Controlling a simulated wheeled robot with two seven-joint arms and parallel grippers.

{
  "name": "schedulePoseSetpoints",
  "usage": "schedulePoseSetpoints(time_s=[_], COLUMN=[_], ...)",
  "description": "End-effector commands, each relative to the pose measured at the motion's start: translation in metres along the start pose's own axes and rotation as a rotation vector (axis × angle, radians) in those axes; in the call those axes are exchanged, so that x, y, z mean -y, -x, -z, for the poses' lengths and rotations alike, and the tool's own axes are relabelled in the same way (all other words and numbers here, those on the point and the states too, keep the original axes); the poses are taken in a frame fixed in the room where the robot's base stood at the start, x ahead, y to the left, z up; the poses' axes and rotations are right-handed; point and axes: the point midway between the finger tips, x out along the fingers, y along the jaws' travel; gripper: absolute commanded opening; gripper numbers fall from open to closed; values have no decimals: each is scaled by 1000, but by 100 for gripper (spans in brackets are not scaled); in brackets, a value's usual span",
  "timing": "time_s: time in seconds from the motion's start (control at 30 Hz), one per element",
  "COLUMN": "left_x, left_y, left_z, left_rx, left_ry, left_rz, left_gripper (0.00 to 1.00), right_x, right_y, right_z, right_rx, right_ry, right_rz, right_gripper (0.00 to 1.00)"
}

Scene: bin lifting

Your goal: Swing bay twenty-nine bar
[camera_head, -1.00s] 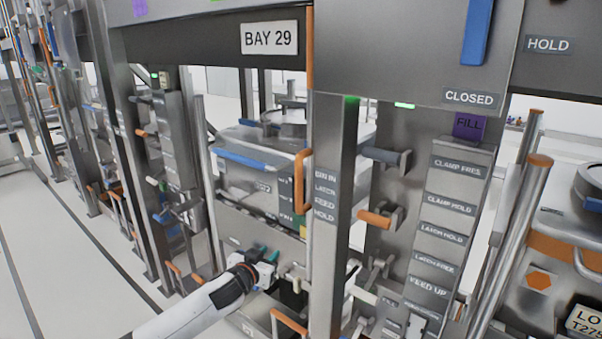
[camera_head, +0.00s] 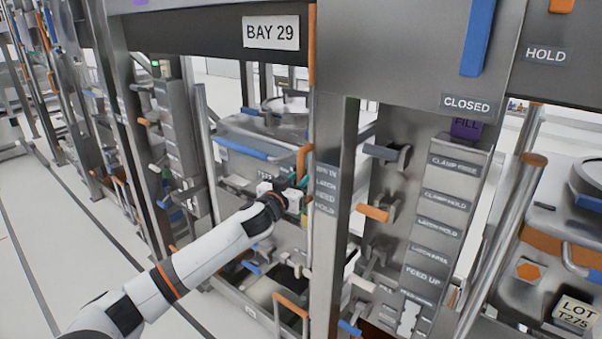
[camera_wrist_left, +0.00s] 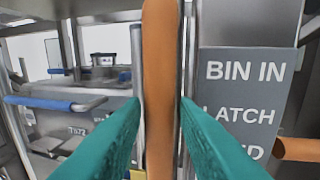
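The orange bar (camera_head: 302,160) hangs upright on the post below the BAY 29 sign (camera_head: 270,33). My left gripper (camera_head: 304,184) is at the bar and hides its lower part in the head view. In the left wrist view the bar (camera_wrist_left: 161,80) runs upright between my two teal fingertips (camera_wrist_left: 161,102), one on each side. The gaps beside the bar look very thin, and I cannot tell whether the fingers press on it. My right gripper is not in view.
A label plate reading BIN IN and LATCH (camera_wrist_left: 245,100) is just right of the bar. A bin with a blue handle (camera_head: 240,149) stands behind. Another orange handle (camera_head: 372,213) sticks out to the right of the post. Open floor lies at left.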

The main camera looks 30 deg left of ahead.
Motion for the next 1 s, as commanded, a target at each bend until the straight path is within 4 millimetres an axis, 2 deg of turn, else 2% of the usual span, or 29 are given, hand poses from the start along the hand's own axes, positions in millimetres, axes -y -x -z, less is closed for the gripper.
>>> schedulePoseSetpoints(time_s=[0.2,0.57,0.73,1.0], left_x=[0,0,0,1], left_y=[-19,-23,-23,-23], left_z=[0,1,1,1], left_rx=[-1,-1,-1,-2], left_ry=[0,0,-1,3], left_rz=[0,0,0,0], left_gripper=[27,27,1,0], right_x=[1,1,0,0], right_y=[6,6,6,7], right_z=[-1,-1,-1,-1], right_rx=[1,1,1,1], right_ry=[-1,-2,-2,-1], right_rz=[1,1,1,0], right_gripper=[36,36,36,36])
